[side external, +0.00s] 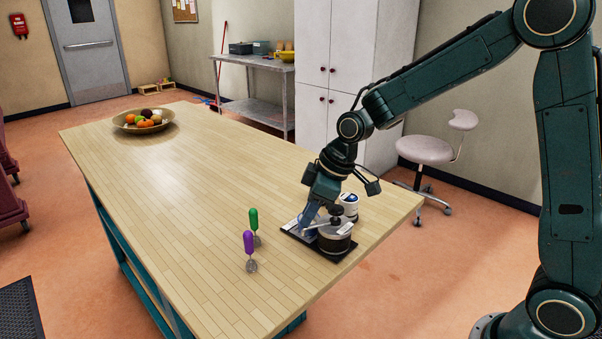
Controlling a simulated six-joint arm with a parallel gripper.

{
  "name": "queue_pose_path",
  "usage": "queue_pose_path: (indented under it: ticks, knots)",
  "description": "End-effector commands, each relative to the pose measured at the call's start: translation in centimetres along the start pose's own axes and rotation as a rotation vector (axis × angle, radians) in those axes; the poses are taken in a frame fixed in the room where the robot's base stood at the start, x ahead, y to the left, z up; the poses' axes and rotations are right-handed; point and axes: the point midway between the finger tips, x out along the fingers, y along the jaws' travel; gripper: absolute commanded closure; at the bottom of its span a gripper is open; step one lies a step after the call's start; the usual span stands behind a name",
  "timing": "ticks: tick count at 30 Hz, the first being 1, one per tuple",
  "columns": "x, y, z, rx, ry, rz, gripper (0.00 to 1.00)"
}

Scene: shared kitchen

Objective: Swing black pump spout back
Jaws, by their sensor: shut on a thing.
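A squat dark container (335,240) with a light band stands at the right front of a small dark tray on the wooden table. Its black pump head (336,213) is on top, and a light-coloured bar (317,225) reaches from the pump toward the left. My gripper (309,222) comes down from above at the left of the pump. It is shut on the pump spout at its left end. The fingertips and the exact grip are small and partly hidden by the gripper's own body.
A white labelled jar (349,206) stands close behind the pump. The dark tray (292,230) lies near the table's right end. A fruit bowl (121,124) is at the far end; the table between is clear.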

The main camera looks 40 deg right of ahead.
Motion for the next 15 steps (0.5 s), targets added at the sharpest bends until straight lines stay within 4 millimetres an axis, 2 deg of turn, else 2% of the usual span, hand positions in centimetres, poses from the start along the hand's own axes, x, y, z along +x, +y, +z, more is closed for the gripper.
queue_pose_path:
  ticks: [6,15]
  knots:
    - [-0.27,-0.61,0.44,-0.123,0.002,-0.05,1.0]
    - [-0.39,-0.97,0.73,-0.194,0.001,-0.079,1.0]
